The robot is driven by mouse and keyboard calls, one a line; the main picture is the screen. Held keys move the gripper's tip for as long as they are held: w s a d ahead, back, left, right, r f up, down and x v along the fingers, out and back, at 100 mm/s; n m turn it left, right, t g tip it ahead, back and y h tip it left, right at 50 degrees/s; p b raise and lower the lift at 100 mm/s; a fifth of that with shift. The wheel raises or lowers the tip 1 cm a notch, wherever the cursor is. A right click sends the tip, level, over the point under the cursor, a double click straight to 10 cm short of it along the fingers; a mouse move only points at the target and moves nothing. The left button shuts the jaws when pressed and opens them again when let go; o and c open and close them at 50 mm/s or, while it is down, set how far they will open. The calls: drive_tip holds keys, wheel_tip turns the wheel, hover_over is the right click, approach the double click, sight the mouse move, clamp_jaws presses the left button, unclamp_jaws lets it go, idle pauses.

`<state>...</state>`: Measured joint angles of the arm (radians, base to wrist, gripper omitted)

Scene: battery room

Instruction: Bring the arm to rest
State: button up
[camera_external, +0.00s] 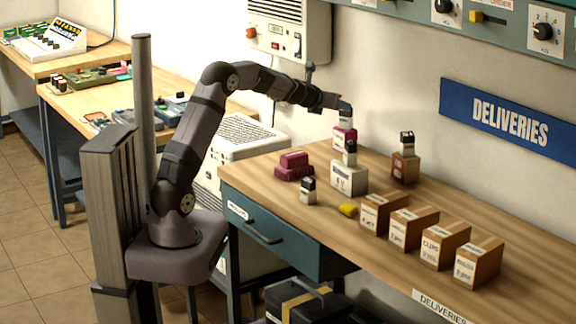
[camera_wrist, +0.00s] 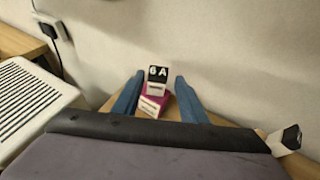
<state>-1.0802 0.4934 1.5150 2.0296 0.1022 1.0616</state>
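My arm reaches out over the back left part of the wooden workbench (camera_external: 440,200), bent at the elbow. My gripper (camera_external: 338,103) is close to a small black-and-white block on a magenta box (camera_external: 344,137) near the wall. In the wrist view, my gripper (camera_wrist: 160,76) shows two blue fingers spread apart. The block (camera_wrist: 157,74), marked "6A", shows between them with a gap on each side, standing on the magenta box (camera_wrist: 152,103). The gripper holds nothing that I can see. How far the fingertips are from the block is hard to tell.
Near my gripper stand a white box (camera_external: 349,177) and a brown box (camera_external: 405,168), each topped by a block, and stacked dark red pieces (camera_external: 294,166). A loose block (camera_external: 308,190), a yellow piece (camera_external: 348,209) and several cardboard boxes (camera_external: 445,245) sit further forward. The wall is close behind.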

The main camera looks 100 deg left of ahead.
drive_tip(key=w+d+r+n+p, duration=0.1)
drive_tip(key=w+d+r+n, duration=0.1)
drive_tip(key=w+d+n, duration=0.3)
drive_tip(key=w+d+r+n, duration=0.1)
drive_tip(key=w+d+r, duration=0.15)
drive_tip(key=d, duration=0.45)
drive_tip(key=w+d+f+n+g+h+p, duration=0.1)
drive_tip(key=d+f+n+h, duration=0.2)
drive_tip(key=d, duration=1.2)
drive_tip(key=s+d+f+n+g+h+p, duration=0.1)
drive_tip(key=s+d+f+n+h+p, duration=0.15)
drive_tip(key=d, duration=0.55)
drive_tip(key=s+d+f+n+h+p, duration=0.2)
drive_tip(key=s+d+f+n, duration=0.15)
drive_tip(key=d, duration=0.55)
drive_tip(key=s+d+f+n+g+h+p, duration=0.1)
drive_tip(key=s+d+f+n+h+p, duration=0.15)
drive_tip(key=d, duration=0.55)
drive_tip(key=s+d+f+n+g+h+p, duration=0.25)
drive_tip(key=s+d+n, duration=0.25)
drive_tip(key=s+d, duration=0.45)
wheel_tip(320, 180, down, 22)
drive_tip(key=b, duration=2.2)
drive_tip(key=shift+w+d, duration=0.3)
drive_tip(key=shift+w, duration=0.15)
drive_tip(key=shift+r+t, duration=0.15)
drive_tip(key=shift+t, duration=0.1)
